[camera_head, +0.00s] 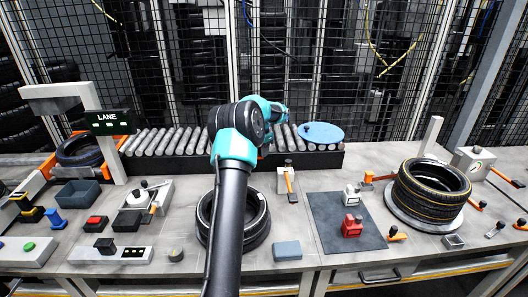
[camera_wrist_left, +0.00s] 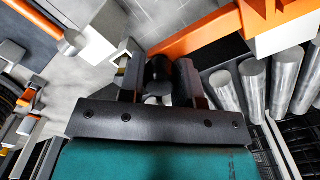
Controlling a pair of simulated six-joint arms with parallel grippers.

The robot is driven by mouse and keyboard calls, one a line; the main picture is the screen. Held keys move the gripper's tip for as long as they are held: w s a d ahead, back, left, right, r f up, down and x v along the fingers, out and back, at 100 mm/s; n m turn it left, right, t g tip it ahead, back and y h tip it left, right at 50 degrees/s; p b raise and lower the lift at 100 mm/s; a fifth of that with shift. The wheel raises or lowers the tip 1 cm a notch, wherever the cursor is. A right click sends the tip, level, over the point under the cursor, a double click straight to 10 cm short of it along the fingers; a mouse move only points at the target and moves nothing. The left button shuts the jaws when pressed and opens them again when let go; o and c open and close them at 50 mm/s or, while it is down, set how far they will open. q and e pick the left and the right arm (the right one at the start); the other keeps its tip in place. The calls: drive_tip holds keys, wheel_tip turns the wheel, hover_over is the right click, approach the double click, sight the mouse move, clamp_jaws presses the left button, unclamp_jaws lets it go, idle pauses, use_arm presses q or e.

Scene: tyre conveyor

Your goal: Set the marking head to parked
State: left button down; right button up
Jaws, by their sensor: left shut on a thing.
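My left gripper (camera_wrist_left: 160,82) is shut on a small dark rounded piece (camera_wrist_left: 159,70) between its fingers in the left wrist view. An orange bar (camera_wrist_left: 195,38) and a pale block lie close beyond it. In the head view my left arm reaches over the bench to the roller conveyor, and its fingertips are hidden. A grey block with an orange-handled lever (camera_head: 289,181) stands just right of the arm. I cannot tell which piece is the marking head or its parked setting. My right gripper is not in view.
Rollers (camera_head: 160,140) run along the back, with a blue disc (camera_head: 322,132) at their right end. A tyre (camera_head: 258,222) lies beneath my arm. Another tyre (camera_head: 432,190) sits on a round stand at right. A LANE sign (camera_head: 108,121) stands at left.

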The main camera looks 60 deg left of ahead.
use_arm(q)
drive_tip(key=c, duration=1.2)
unclamp_jaws()
drive_tip(key=shift+w+a, duration=0.1)
drive_tip(key=shift+a, duration=0.15)
drive_tip(key=o, duration=0.4)
drive_tip(key=shift+d+r, duration=0.1)
wheel_tip(320, 180, up, 17)
drive_tip(key=shift+r, duration=0.15)
